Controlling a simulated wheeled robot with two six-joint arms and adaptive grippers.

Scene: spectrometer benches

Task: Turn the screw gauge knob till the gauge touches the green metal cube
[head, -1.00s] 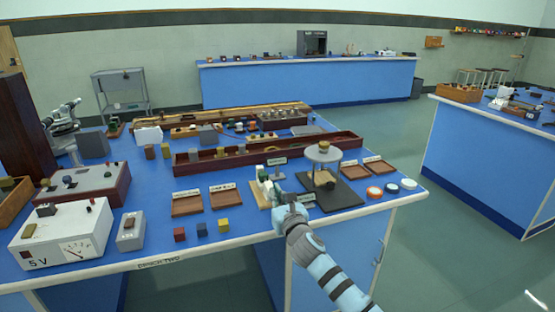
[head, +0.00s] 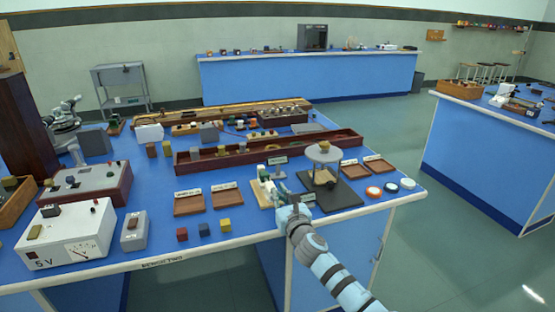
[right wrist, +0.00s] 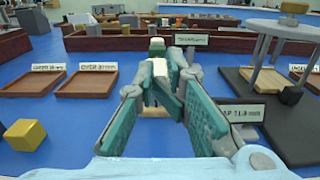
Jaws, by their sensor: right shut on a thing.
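The screw gauge (head: 262,190) stands on a pale base near the front edge of the blue bench, largely hidden by my right gripper. A pale block of it (right wrist: 160,69) shows between the fingers in the right wrist view. A small green block (right wrist: 157,43), apparently the green metal cube, shows just behind that pale block. I cannot tell whether the gauge touches it. My right gripper (head: 282,196) is at the gauge's near right side, shut on its knob, which the teal fingers (right wrist: 168,90) mostly hide. My left gripper is not in view.
A label reading about 11.3 mm (right wrist: 240,113) stands right of the fingers. A dark board (head: 346,196) with a round-topped stand (head: 324,153) is close on the right. Wooden trays (head: 189,203) and small cubes (head: 182,234) lie left. A long wooden box (head: 222,163) lies behind.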

